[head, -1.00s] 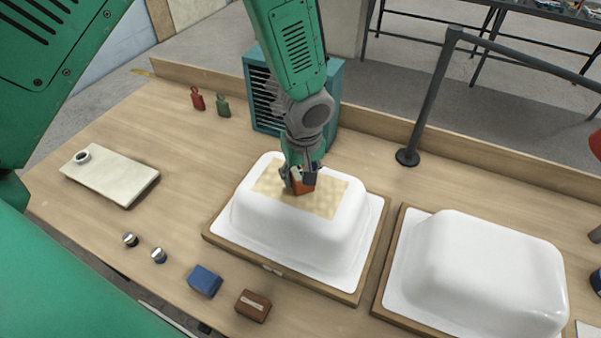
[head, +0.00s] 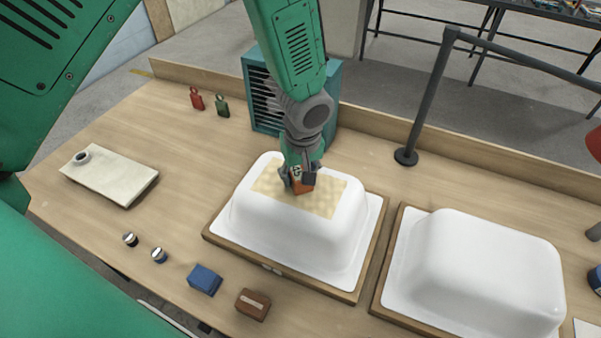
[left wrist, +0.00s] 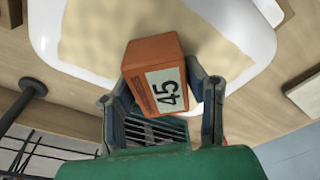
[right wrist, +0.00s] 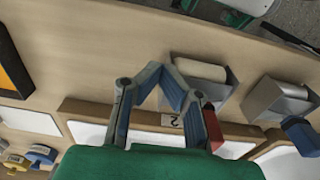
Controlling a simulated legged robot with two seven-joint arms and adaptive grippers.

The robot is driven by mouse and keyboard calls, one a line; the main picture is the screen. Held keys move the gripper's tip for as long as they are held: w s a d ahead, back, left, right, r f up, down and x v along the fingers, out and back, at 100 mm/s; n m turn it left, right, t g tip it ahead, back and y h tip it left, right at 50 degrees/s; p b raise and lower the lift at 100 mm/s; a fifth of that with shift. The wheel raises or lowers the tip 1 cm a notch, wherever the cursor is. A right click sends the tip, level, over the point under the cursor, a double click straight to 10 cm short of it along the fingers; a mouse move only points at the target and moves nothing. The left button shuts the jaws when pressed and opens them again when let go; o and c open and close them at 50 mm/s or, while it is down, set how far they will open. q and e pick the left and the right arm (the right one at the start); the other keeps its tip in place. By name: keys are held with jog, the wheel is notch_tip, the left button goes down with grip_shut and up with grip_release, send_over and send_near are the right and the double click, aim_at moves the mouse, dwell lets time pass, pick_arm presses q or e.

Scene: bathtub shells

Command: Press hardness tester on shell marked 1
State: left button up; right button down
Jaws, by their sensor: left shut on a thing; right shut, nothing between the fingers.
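My left gripper (head: 299,180) is shut on an orange block (head: 302,186) over the left white shell (head: 325,238). The block has a white label reading 45 in the left wrist view (left wrist: 158,75). It sits at a tan patch (head: 322,198) on the shell's top; I cannot tell whether it presses on it. No mark 1 is readable on this shell. A second white shell (head: 490,262) stands to the right. My right gripper (right wrist: 165,80) is shut and empty, in front of a frame with a tag (right wrist: 172,121) reading 2; it is not in the head view.
A blue block (head: 204,280) and a brown block (head: 253,304) lie in front of the left shell. A pale board (head: 112,175) lies at the left. A teal louvered box (head: 262,95) and a dark post (head: 425,100) stand behind. Grey holders (right wrist: 205,80) show in the right wrist view.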

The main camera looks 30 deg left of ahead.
aim_at(299, 169)
pick_arm(q)
jog(key=shift+s+f, duration=0.15)
dwell(0.3)
